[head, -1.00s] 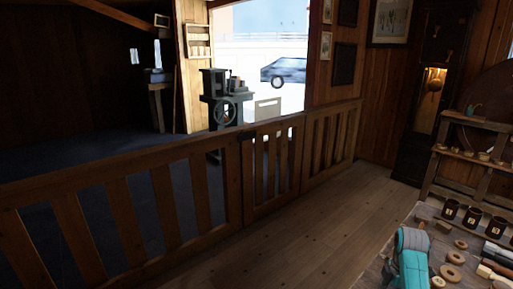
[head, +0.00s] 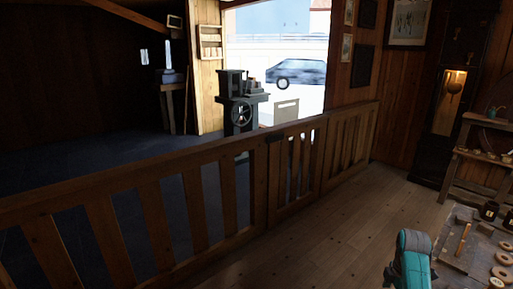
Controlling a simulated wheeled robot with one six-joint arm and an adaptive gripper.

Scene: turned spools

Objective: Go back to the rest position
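A teal link of my own arm (head: 413,262) shows at the bottom right, in front of the workbench (head: 456,232). My gripper and its fingers are not visible, so I cannot see whether they hold anything. Turned wooden rings (head: 502,258) lie on the bench at the right edge. A slim wooden stick (head: 463,240) lies on a board there. Dark cups (head: 489,211) stand at the bench's far side, partly cut off by the frame.
A slatted wooden fence (head: 228,207) crosses the room from lower left to upper right. A dark machine (head: 238,104) stands behind it. A tall clock (head: 447,95) and a wooden rack (head: 457,165) stand at the right. The plank floor (head: 325,235) between fence and bench is clear.

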